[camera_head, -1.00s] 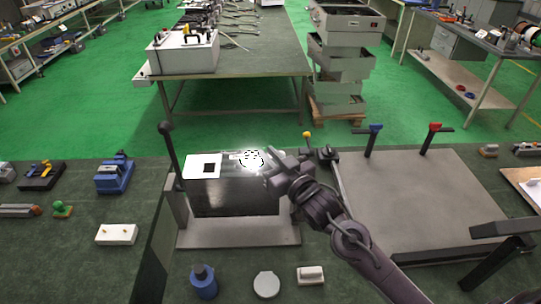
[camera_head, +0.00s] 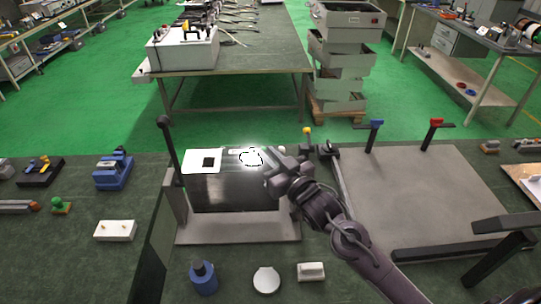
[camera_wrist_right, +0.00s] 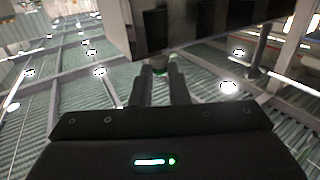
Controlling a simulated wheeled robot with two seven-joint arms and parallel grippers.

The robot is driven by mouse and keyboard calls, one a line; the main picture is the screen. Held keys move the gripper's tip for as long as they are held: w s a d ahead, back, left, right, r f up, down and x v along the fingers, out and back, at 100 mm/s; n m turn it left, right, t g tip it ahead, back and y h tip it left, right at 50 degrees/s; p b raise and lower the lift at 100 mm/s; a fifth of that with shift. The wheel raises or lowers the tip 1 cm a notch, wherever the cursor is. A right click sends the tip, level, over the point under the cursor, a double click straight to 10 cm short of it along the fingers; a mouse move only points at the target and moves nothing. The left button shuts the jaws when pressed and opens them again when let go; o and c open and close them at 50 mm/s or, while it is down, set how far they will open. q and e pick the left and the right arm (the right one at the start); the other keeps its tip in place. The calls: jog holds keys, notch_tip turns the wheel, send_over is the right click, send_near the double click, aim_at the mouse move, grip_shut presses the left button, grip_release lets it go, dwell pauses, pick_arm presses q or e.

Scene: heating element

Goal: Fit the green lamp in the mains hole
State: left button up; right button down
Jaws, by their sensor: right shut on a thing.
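The dark box (camera_head: 235,192) stands on a grey base, with a white plate around a square black opening (camera_head: 208,162) on its top. Bright glare lies on the top to the right of the plate. Which opening is the mains hole I cannot tell. My right gripper (camera_head: 268,180) is at the box's right front edge. In the right wrist view its fingers (camera_wrist_right: 160,78) are shut on a small piece with a green band, apparently the green lamp (camera_wrist_right: 159,69), close to the dark box (camera_wrist_right: 185,25). Whether they touch is unclear. My left gripper is not in view.
A black lever (camera_head: 168,140) rises at the box's left. A grey plate with red and blue handles (camera_head: 425,190) lies to the right. A blue bottle-like part (camera_head: 203,280), a round white disc (camera_head: 266,280) and a white block (camera_head: 311,271) lie in front.

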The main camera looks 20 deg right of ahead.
jog(key=shift+f+b, duration=0.5)
jog(key=shift+f, duration=0.35)
jog(key=c, duration=1.3)
grip_release()
jog(key=b+v, duration=0.2)
jog(key=v, duration=0.5)
jog(key=shift+s+b, duration=0.35)
jog(key=shift+s, duration=0.05)
